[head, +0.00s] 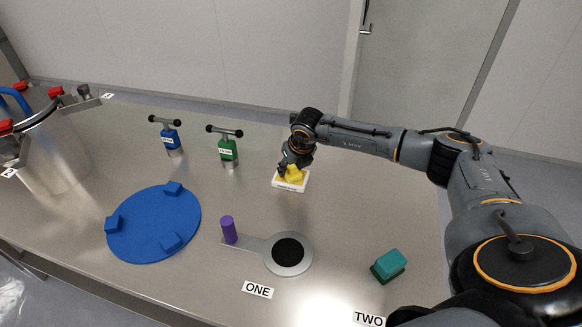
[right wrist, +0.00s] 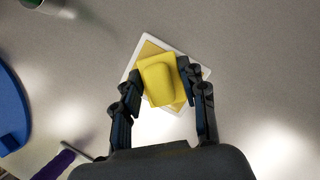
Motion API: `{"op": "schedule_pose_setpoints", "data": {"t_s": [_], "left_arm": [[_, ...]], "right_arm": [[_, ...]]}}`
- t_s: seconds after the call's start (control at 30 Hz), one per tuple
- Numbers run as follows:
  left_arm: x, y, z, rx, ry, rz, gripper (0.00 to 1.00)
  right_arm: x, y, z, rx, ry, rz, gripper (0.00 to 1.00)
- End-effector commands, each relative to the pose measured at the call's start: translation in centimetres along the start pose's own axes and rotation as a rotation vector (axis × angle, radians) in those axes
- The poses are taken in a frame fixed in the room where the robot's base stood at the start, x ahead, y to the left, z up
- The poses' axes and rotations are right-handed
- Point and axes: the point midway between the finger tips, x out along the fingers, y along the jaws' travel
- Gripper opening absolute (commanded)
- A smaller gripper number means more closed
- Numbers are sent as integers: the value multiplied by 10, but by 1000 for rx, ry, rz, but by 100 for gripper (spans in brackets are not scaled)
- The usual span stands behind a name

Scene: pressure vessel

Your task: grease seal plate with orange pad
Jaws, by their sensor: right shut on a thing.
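A yellow pad (head: 294,174) sits at the white tray (head: 303,186) in the middle of the table; no clearly orange pad shows. In the right wrist view the pad (right wrist: 158,82) is over a yellow area inside the tray (right wrist: 128,70). My right gripper (head: 289,168) is shut on the yellow pad, one finger on each side. Whether the pad touches the tray is unclear. A flat grey plate (head: 305,262) with a black round centre and a purple handle (head: 229,230) lies near ONE. My left gripper is not in view.
A teal-green block (head: 389,263) stands near TWO. A blue disc (head: 150,235) with raised blocks lies at left. Blue (head: 170,138) and green (head: 228,149) T-handled tools stand behind. A metal vessel (head: 55,150) is at far left. Bare table lies between tray and plate.

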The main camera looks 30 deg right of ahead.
Motion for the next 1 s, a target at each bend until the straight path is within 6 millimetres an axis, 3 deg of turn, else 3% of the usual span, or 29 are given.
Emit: {"op": "schedule_pose_setpoints", "data": {"t_s": [0.47,1.0], "left_arm": [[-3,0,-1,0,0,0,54],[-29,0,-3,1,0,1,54]], "right_arm": [[-3,0,0,-1,3,0,17],[-43,0,18,0,0,0,17]]}}
